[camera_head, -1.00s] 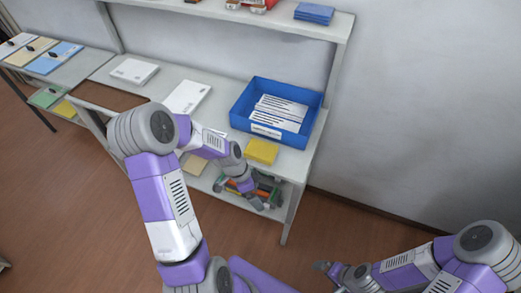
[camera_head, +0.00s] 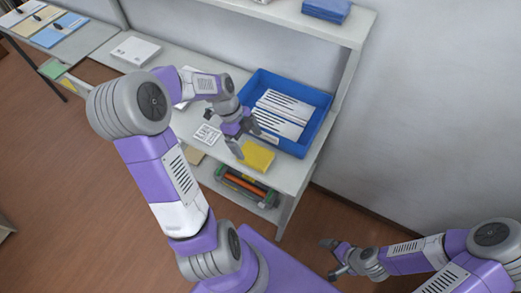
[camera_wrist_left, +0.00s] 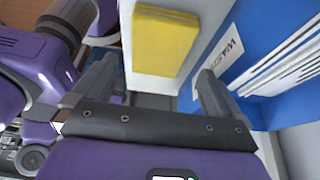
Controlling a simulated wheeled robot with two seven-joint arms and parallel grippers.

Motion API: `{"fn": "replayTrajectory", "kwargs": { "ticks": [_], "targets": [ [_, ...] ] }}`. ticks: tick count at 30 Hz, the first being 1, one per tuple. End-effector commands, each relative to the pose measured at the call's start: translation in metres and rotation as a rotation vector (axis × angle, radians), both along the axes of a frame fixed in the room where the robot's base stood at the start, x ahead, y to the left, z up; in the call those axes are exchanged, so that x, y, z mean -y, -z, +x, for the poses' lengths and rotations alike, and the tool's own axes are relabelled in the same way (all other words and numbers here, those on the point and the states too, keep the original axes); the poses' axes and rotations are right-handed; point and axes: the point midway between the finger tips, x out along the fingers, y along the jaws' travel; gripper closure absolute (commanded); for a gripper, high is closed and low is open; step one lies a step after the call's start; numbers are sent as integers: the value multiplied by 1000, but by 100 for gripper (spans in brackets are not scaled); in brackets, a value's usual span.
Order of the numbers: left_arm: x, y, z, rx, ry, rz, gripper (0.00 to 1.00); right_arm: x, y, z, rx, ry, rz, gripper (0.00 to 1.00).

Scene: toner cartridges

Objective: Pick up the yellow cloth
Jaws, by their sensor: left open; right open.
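The yellow cloth (camera_head: 260,156) is a folded, flat stack lying near the front edge of the tabletop (camera_head: 296,172), just in front of the blue bin. It also shows at the top of the left wrist view (camera_wrist_left: 163,42). My left gripper (camera_head: 248,141) is open and empty at the cloth's left side. In the left wrist view its two fingers (camera_wrist_left: 152,82) stand apart, with the cloth beyond them, between their lines. I see no contact with the cloth. My right gripper (camera_head: 331,259) is open and empty over the floor, away from the table.
The blue bin (camera_head: 320,120) with white labelled packs stands right behind the cloth; its wall is close to the left gripper's right finger. A lower shelf holds a toner cartridge (camera_head: 245,187). An upper shelf (camera_head: 345,32) overhangs the back. A white box (camera_head: 135,50) lies farther left.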

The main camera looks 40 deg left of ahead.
Motion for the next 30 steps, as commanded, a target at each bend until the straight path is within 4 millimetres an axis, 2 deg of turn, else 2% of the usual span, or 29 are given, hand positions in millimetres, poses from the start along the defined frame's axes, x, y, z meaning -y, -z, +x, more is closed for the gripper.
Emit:
{"fn": "replayTrajectory", "kwargs": {
  "ticks": [12, 21, 27, 30],
  "targets": [
    [21, 53, 6, -3, 1, -1, 0, 0, 23, 0, 0, 0, 0, 0],
    [23, 56, 6, 0, 0, 1, 0, 0, 23, 0, 0, 0, 0, 0],
    [23, 56, 6, 0, 0, 1, 31, 0, 23, 0, 0, 0, 0, 0],
    [23, 56, 6, 0, -1, 1, 42, 0, 23, 0, 0, 0, 0, 0]
  ]
}}
